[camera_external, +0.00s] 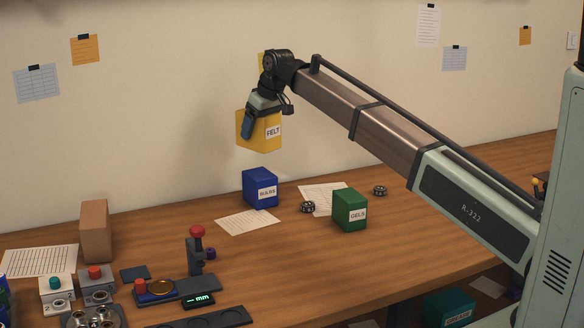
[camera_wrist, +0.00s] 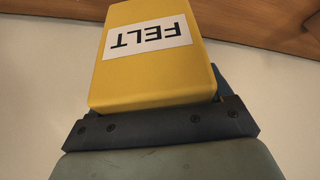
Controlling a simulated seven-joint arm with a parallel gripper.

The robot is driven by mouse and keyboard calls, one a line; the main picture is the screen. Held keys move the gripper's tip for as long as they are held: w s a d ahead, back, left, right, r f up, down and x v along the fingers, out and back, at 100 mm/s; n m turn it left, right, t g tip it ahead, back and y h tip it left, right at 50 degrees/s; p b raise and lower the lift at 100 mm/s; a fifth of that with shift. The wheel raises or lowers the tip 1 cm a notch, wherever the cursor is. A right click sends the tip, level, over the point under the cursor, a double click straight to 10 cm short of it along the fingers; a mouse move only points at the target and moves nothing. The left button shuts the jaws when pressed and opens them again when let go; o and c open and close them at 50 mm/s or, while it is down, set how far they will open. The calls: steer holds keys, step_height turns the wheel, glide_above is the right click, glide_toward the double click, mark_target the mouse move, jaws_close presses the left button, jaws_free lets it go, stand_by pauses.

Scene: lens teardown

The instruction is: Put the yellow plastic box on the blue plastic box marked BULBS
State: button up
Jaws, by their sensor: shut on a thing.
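The yellow plastic box (camera_external: 258,135), with a white FELT label, is held in the air above the table. My gripper (camera_external: 248,122) is shut on it from above, and one finger shows on the box's left side. The yellow box (camera_wrist: 150,75) also fills the middle of the wrist view, with my gripper (camera_wrist: 160,125) at its base there. The blue plastic box (camera_external: 260,187) marked BULBS stands upright on the table, below the yellow box with a clear gap between them. The blue box cannot be made out in the wrist view.
A green box (camera_external: 350,209) marked GELS stands right of the blue box. Two small dark ring parts (camera_external: 308,207) lie near it. Paper sheets (camera_external: 247,222) lie on the wooden table (camera_external: 290,270). A brown box (camera_external: 95,232) and several tools stand at the left.

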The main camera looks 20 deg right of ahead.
mark_target(272, 115)
steer(key=shift+f, duration=3.8)
steer(key=shift+f, duration=0.1)
steer(key=o, duration=1.1)
steer(key=shift+o, duration=0.2)
steer(key=v, duration=1.2)
steer(key=shift+s, duration=0.1)
steer(key=shift+d, duration=0.1)
